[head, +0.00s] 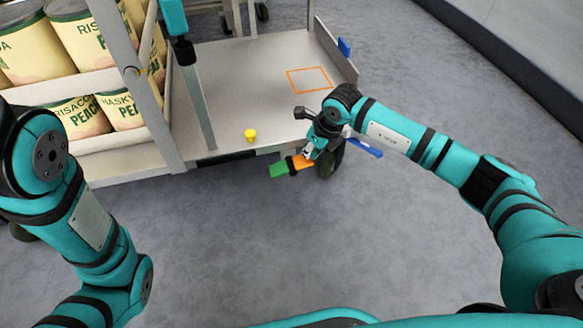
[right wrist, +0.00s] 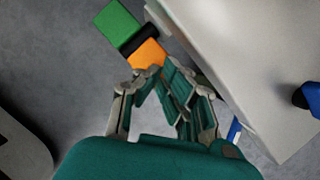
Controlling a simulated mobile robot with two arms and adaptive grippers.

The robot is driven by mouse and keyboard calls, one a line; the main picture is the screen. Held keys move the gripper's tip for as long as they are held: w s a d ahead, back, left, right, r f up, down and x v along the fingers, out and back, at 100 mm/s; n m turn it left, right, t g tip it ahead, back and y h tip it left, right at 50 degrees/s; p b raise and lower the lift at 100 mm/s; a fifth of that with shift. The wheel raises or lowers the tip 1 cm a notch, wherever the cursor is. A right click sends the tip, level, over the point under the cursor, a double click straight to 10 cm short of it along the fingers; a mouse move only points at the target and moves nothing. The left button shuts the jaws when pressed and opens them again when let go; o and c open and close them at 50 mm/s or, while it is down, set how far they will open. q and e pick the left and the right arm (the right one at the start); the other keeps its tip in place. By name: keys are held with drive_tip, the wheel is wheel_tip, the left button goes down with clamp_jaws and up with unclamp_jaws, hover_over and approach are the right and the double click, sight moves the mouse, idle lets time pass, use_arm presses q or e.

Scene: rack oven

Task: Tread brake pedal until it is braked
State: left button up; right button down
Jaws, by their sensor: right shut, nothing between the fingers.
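The brake pedal shows as a green pad (head: 279,170) and an orange pad (head: 301,162) with a black piece between them, low at the front edge of the cart. The green pad (right wrist: 117,24) and orange pad (right wrist: 147,54) also show at the top of the right wrist view. My right gripper (head: 309,151) is shut and empty, its fingertips (right wrist: 158,72) at the near end of the orange pad. Whether they touch it I cannot tell. My left arm shows at the left, but its gripper is out of view.
The cart's grey deck (head: 240,80) has an orange outlined square (head: 309,80) and a yellow knob (head: 250,134). A blue lever (head: 365,147) and dark wheel (head: 328,160) sit by my right gripper. Shelved cans (head: 90,40) stand left. The front floor (head: 240,250) is clear.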

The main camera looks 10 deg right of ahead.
drive_tip(key=shift+w+a+f, duration=0.1)
drive_tip(key=shift+f, duration=0.25)
